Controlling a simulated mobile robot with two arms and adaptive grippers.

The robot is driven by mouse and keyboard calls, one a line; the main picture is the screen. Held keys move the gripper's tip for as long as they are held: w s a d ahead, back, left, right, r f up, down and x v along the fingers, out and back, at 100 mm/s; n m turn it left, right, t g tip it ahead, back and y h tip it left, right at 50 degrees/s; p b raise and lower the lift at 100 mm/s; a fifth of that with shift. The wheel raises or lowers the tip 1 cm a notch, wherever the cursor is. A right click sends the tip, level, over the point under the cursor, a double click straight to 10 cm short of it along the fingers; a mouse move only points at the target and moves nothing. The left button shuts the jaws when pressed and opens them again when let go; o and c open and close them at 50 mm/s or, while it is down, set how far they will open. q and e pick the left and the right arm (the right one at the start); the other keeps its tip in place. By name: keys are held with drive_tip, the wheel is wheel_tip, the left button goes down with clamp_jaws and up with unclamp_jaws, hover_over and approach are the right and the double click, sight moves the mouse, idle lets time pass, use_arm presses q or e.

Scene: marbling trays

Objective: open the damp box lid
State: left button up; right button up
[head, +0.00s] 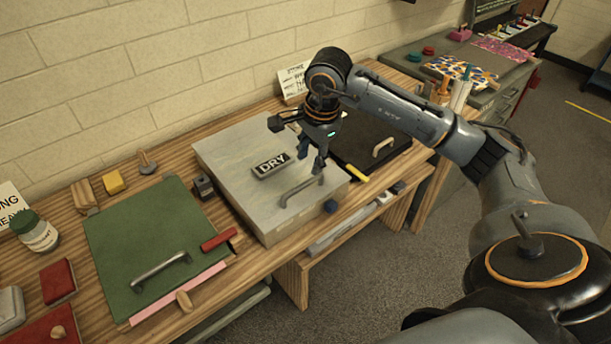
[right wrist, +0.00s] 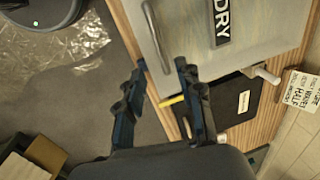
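No lid I can see reads "damp". A grey box (head: 230,165) has a flat lid with a "DRY" label (head: 271,165) and a metal bar handle (head: 301,190); the lid lies flat. To its right is a black lid (head: 355,135) with a pale handle (head: 383,147); its small label (right wrist: 243,102) is unreadable in the right wrist view. To the left is a green lid (head: 120,235) with a metal handle (head: 160,270). My right gripper (head: 297,143) is open and empty above the grey box. In the right wrist view, the grey lid's handle (right wrist: 157,35) lies beyond the fingertips. My left gripper is out of view.
A yellow stick (head: 357,173) and a dark blue knob (head: 331,206) are near the grey box's front right. A red block (head: 218,240) lies by the green lid. A jar (head: 36,233) stands far left. A brick wall (head: 120,80) closes the back.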

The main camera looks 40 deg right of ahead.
sight(305, 183)
drive_tip(key=f, duration=0.3)
drive_tip(key=w+f+p, duration=0.1)
drive_tip(key=f, duration=0.1)
drive_tip(key=f+p, duration=0.1)
drive_tip(key=f, duration=0.2)
drive_tip(key=shift+w+a+f, duration=0.1)
drive_tip(key=shift+w+f, duration=0.2)
drive_tip(key=shift+w, duration=0.05)
clamp_jaws()
